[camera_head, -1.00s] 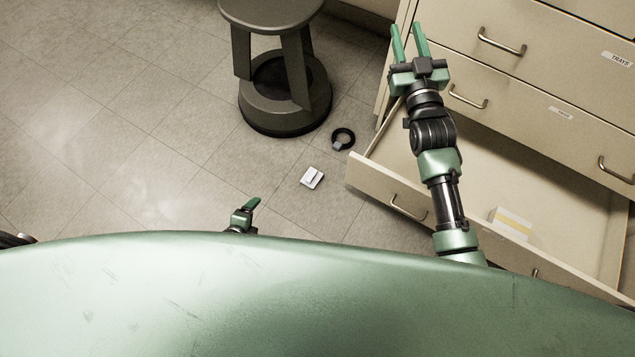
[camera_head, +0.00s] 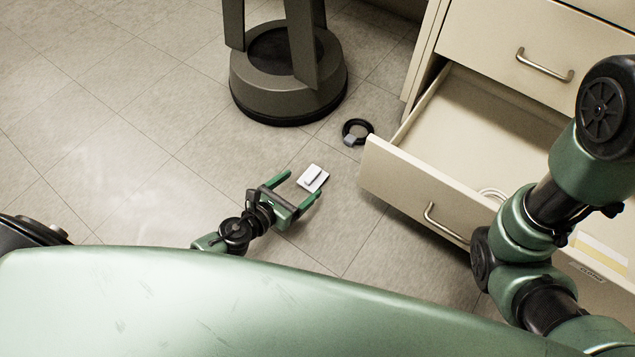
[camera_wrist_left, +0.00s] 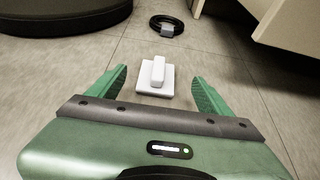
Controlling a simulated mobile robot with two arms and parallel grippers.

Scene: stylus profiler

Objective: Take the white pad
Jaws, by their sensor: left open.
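The white pad (camera_head: 313,178) is a small square with a raised bar on top, lying on the floor. My left gripper (camera_head: 297,183) is open, with its two green fingers pointing toward the pad. In the left wrist view the pad (camera_wrist_left: 155,80) lies just ahead of and between the fingertips (camera_wrist_left: 160,84), apart from both. My right arm reaches in at the right of the head view, but its gripper is out of the picture.
A black ring with a grey tag (camera_head: 357,131) lies on the floor beyond the pad. A dark stool (camera_head: 288,85) stands behind. An open drawer (camera_head: 420,195) of the beige cabinet (camera_head: 500,45) juts out on the right. The floor at left is clear.

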